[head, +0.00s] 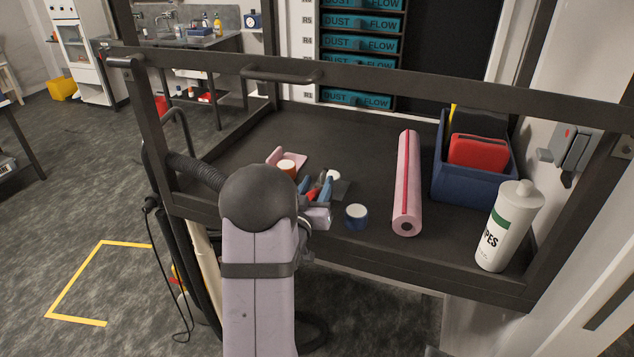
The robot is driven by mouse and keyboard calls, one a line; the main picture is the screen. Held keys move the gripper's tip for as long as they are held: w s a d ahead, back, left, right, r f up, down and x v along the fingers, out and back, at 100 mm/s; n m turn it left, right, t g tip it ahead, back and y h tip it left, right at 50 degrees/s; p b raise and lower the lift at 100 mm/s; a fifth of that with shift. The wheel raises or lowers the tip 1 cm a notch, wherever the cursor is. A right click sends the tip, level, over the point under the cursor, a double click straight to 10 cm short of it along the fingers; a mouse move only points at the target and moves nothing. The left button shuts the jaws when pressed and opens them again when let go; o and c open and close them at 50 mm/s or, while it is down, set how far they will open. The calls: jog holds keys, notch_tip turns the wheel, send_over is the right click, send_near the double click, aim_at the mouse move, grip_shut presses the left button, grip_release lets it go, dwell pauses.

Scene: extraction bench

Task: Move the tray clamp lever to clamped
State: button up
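My arm's lilac link and dark round joint stand in the front middle of the head view and cover part of the dark tray bench (350,230). My gripper (317,188) seems to be just past that joint, low over the bench, among small blue, red and grey parts. I cannot separate its fingers from the small items there, nor see whether they are open or shut. I cannot pick out the tray clamp lever with certainty. A dark bar handle (282,75) sits on the bench's upper rail, and a grey box with a lever-like part (574,148) is on the right wall.
The back left is clear.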

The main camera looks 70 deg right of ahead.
jog(key=shift+c, duration=0.6)
grip_shut()
jog(key=shift+d, duration=0.1)
